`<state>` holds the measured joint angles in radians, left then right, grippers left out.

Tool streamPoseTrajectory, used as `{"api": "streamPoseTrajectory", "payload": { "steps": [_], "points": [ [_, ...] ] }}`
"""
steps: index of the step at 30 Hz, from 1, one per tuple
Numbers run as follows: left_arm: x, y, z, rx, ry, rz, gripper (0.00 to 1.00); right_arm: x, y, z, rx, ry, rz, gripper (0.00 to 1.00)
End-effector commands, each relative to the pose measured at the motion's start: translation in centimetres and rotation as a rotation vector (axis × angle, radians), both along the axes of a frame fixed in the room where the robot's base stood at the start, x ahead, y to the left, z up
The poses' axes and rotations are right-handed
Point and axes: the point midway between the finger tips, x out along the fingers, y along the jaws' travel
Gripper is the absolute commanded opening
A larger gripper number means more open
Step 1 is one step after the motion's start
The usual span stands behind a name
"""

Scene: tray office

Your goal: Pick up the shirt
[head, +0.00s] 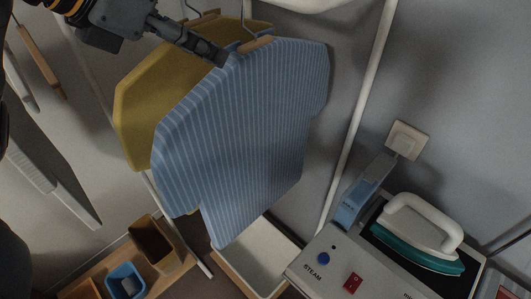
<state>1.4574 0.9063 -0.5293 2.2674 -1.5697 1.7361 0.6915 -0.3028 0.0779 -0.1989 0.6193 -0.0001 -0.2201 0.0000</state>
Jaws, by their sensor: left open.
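A blue shirt with white stripes (245,130) hangs on a wooden hanger (256,43) in the middle of the head view. A mustard yellow shirt (150,85) hangs on another hanger just behind it to the left. My left gripper (222,58) reaches in from the upper left, with its fingertips at the blue shirt's collar and shoulder. Its jaws are open; whether they touch the cloth I cannot tell. The tips partly cover the collar area. My right gripper is not in view.
White rack poles (357,115) stand on both sides of the shirts. A white bin (262,262) sits below. At the lower right are a teal and white iron (420,235) and a panel with a red switch (353,282). Small boxes (155,245) stand at the lower left.

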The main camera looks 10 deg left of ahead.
Motion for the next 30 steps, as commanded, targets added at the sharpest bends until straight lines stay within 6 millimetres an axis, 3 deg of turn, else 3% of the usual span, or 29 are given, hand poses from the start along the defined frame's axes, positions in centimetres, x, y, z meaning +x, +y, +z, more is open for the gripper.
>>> {"api": "streamPoseTrajectory", "payload": {
  "steps": [12, 17, 24, 30],
  "points": [
    [4.3, -3.0, -4.8, 0.0, 0.006, -0.003, 0.57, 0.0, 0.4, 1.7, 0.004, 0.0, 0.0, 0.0],
    [5.0, -3.4, -5.5, 0.001, 0.003, -0.003, 0.57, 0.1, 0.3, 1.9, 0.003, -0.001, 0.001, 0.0],
    [7.2, -4.9, -6.8, 0.0, 0.007, -0.004, 0.57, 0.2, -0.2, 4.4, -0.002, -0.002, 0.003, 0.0],
    [8.4, -5.7, -8.4, 0.0, 0.002, -0.004, 0.57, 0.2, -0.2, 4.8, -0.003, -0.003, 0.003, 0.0]
  ]
}}
